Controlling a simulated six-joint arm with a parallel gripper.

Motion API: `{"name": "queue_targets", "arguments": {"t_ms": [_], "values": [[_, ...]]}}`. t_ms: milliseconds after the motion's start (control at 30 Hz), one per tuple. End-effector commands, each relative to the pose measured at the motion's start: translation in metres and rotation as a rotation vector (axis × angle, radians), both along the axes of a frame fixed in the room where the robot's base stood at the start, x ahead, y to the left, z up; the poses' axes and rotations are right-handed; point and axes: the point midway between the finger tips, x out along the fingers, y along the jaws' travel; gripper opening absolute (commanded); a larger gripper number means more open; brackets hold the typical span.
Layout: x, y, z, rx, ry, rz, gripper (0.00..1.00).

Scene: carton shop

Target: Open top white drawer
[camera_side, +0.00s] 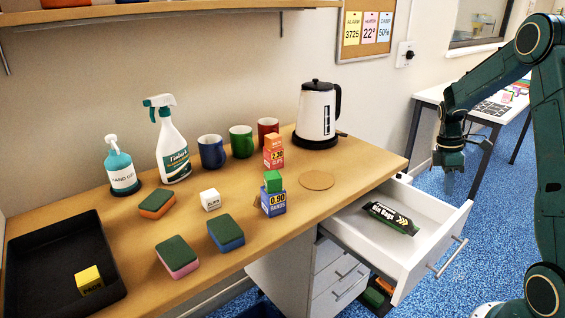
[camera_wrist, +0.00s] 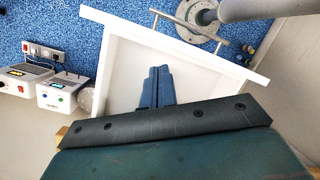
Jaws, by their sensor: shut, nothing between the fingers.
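The top white drawer (camera_side: 419,258) is pulled out from the white cabinet under the desk, with its inside showing. Its bar handle (camera_side: 452,258) is on the drawer front; handle (camera_wrist: 188,32) and drawer front (camera_wrist: 235,66) also show in the wrist view. A dark roll marked as bags (camera_side: 391,218) lies in the drawer.
Lower drawers (camera_side: 340,281) are shut. The desk top (camera_side: 300,222) holds a kettle (camera_side: 317,112), mugs, bottles, sponges, small boxes and a black tray (camera_side: 58,262). A white table (camera_side: 436,97) stands behind.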

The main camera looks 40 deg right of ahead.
Motion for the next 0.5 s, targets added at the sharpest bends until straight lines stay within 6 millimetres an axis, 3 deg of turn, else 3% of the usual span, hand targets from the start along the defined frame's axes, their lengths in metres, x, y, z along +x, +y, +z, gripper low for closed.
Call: {"name": "queue_targets", "arguments": {"t_ms": [200,500], "values": [[0.043,0.009,0.0,-0.084,0.077,-0.283,0.0],[0.076,0.025,0.0,-0.16,0.127,-0.52,0.0]]}}
